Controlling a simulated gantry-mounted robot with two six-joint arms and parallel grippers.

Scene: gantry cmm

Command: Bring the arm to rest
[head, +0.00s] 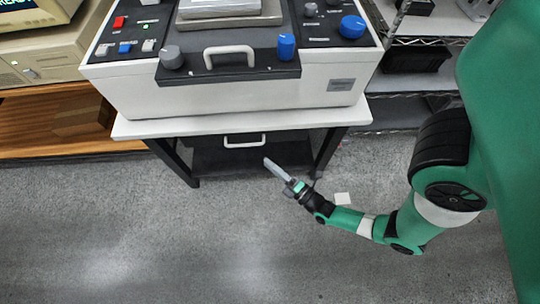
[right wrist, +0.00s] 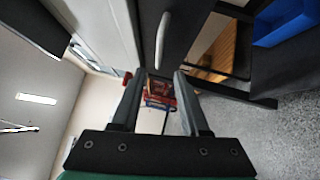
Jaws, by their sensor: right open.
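My right gripper (head: 277,170) is in front of the machine's table, over the grey floor, at the end of my green arm. In the right wrist view its two fingers (right wrist: 158,78) stand apart with nothing held between them. My left gripper does not show in either view.
A white machine (head: 225,95) with a black panel, a front handle (head: 229,50) and blue and grey knobs stands on a white table (head: 130,129). Below is a dark drawer or shelf with a handle (head: 244,143). Wire shelving (head: 408,83) is at right, a wooden shelf (head: 40,140) at left. The front floor is clear.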

